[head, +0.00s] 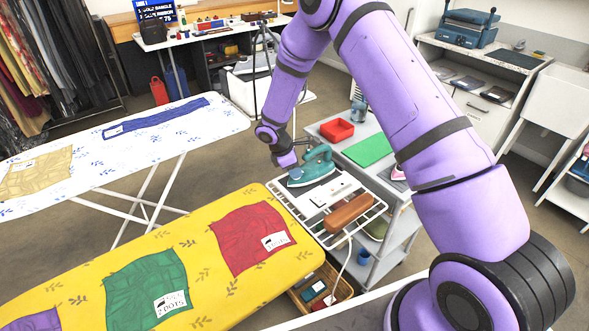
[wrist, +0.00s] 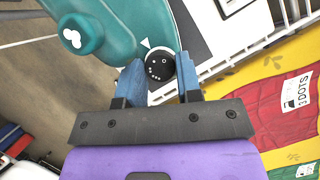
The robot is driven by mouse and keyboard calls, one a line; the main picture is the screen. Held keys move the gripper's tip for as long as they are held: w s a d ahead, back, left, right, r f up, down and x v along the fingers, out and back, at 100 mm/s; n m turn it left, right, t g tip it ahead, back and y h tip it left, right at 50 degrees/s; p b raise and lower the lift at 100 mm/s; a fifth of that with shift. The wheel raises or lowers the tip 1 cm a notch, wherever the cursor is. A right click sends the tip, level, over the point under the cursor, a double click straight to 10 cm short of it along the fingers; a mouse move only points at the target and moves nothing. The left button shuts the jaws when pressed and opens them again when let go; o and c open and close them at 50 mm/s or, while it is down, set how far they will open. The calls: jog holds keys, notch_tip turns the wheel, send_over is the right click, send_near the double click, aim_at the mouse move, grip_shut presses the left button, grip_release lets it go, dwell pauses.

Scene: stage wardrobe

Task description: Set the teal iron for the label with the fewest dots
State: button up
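The teal iron (head: 318,168) rests on the white wire rack (head: 277,194) at the end of the yellow ironing board; its body (wrist: 118,22) fills the upper left of the wrist view. Its round black dial (wrist: 159,67) carries small white dots, and a white triangle sits at its upper left. My gripper (wrist: 161,66) has its blue fingertips on both sides of the dial, with no clear gap. In the head view, my gripper (head: 287,162) is beside the iron. The label on the red cloth (head: 274,241) reads 3 DOTS; the label on the green cloth (head: 172,303) appears to read 2 DOTS.
A brown wooden-looking block (head: 349,213) lies on the rack near the iron. A grey cart with a red bin (head: 337,130) and green mat (head: 368,149) stands behind. A white ironing board (head: 80,165) holds tan and blue cloths. A purple cloth (head: 32,322) shows at the lower left.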

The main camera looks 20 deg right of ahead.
jog(key=o, duration=0.4)
jog(key=v, duration=1)
jog(key=shift+a+r, duration=0.2)
jog(key=shift+r, duration=0.1)
jog(key=shift+r, duration=0.1)
jog(key=s+d+r+m+t+y, duration=0.1)
jog(key=s+d+r+m, duration=0.3)
jog(key=r, duration=0.5)
jog(key=s+d+r+m, duration=0.1)
jog(key=s+r, duration=0.4)
jog(key=r, duration=0.3)
jog(key=s+d+r+m+t+y, duration=0.1)
jog(key=s+d+r+m, duration=0.3)
jog(key=r, duration=0.5)
jog(key=s+r+m+t, duration=0.1)
jog(key=s+r+m, duration=0.1)
jog(key=s, duration=0.6)
jog(key=s+d+r+m+t+y, duration=0.1)
jog(key=s+r+m, duration=0.2)
jog(key=s, duration=0.6)
jog(key=s+r+m+t+y, duration=0.1)
jog(key=s+r+m+t, duration=0.1)
jog(key=s, duration=0.6)
jog(key=shift+s+d+r, duration=0.25)
jog(key=shift+d+r, duration=0.05)
jog(key=shift+d, duration=0.05)
